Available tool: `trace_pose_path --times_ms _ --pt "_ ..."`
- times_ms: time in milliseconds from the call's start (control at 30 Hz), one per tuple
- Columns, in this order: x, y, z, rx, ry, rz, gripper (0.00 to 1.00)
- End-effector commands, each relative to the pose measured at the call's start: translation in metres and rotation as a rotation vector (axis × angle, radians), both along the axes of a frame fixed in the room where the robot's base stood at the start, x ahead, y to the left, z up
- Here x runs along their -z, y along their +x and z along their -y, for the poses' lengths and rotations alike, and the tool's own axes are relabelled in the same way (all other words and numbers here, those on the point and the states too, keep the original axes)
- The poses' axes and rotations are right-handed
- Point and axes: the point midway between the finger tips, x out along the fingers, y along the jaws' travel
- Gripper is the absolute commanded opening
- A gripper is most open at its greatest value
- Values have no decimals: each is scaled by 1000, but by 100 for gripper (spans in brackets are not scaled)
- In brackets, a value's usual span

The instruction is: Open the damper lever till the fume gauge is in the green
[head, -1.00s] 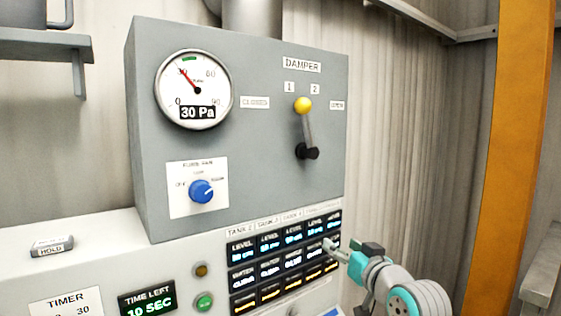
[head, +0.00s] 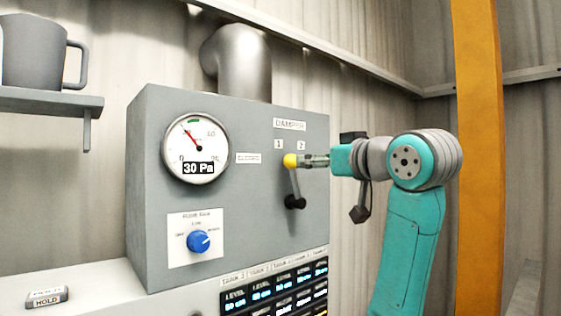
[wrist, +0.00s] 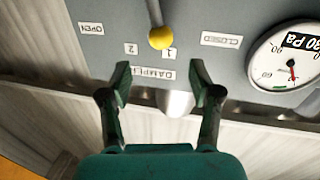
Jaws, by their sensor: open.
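The damper lever has a yellow ball knob (head: 290,160) on a grey stem above a black pivot. It stands near upright, with its knob just below the 1 and 2 marks. The knob also shows in the wrist view (wrist: 160,38). The fume gauge (head: 195,148) reads 30 Pa, its needle left of the green band at the top. My gripper (head: 318,160) is beside the knob, to its right in the head view. In the wrist view my gripper (wrist: 161,80) has its fingers apart with nothing between them; the knob lies beyond the tips.
A CLOSED label (head: 248,158) is left of the lever; an OPEN label (wrist: 91,29) shows in the wrist view. A blue fan knob (head: 198,241) and tank displays (head: 270,290) are below. A duct (head: 243,65) rises behind the box. A mug (head: 38,50) stands on a shelf.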

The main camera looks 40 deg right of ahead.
Motion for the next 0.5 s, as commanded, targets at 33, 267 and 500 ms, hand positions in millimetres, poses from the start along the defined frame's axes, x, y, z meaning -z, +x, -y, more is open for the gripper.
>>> trace_pose_path --times_ms 33,267,500 --pt "-2 0 0 1 -2 -1 63" --pt "-1 23 3 -1 0 -3 63" --pt "-2 65 10 -2 0 -3 63"
